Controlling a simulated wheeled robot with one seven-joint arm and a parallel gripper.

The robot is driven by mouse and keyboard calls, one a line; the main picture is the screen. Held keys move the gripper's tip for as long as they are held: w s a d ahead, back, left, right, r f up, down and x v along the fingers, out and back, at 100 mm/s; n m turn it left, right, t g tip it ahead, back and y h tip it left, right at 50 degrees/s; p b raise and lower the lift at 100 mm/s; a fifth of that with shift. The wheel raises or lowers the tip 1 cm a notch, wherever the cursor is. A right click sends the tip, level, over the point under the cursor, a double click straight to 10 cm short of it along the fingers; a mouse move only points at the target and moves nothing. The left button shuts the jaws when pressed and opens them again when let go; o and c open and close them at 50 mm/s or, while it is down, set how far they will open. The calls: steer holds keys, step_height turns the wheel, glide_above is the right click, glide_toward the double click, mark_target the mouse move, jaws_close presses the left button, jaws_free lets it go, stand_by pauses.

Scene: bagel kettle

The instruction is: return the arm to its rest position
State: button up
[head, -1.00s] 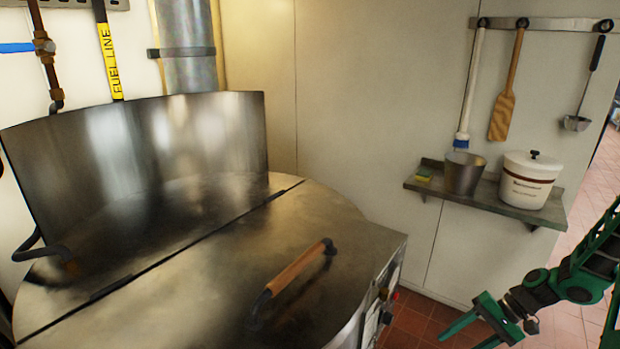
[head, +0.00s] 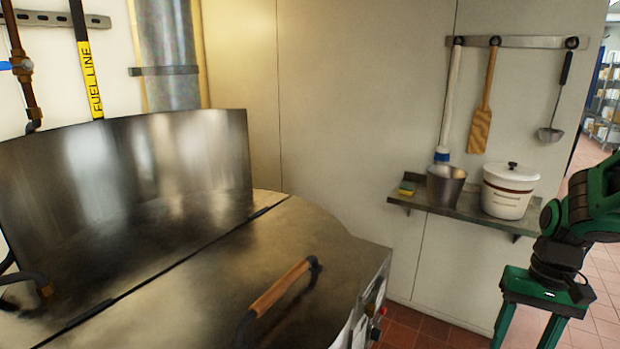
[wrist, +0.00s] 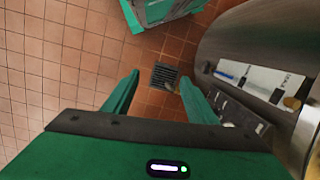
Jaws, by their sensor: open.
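My gripper (wrist: 160,92) is open and empty in the wrist view, its two green fingers spread above the tiled floor. In the head view my green and black arm is at the right edge, with my gripper (head: 523,338) pointing down and its fingertips cut off by the bottom edge. It is apart from the kettle and right of it, in front of the wall shelf. The large steel kettle (head: 200,290) has its hinged lid closed over the front half, with a wooden lid handle (head: 278,287). In the wrist view the kettle's curved side (wrist: 250,45) is at the right.
A wall shelf (head: 465,209) holds a sponge (head: 407,188), a metal pail (head: 445,186) and a white crock (head: 508,192). A brush, a wooden paddle (head: 481,125) and a ladle (head: 553,125) hang above. A floor drain (wrist: 165,77) lies below my gripper. The tiled floor at left is clear.

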steer(key=s+a+r+m+t+h, duration=0.1)
steer(key=s+r, duration=0.4)
steer(key=s, duration=0.5)
steer(key=shift+s+r, duration=0.15)
steer(key=shift+r, duration=0.15)
steer(key=shift+a, duration=0.1)
steer(key=c, duration=0.5)
steer(key=shift+a, duration=0.1)
steer(key=shift+c, duration=0.2)
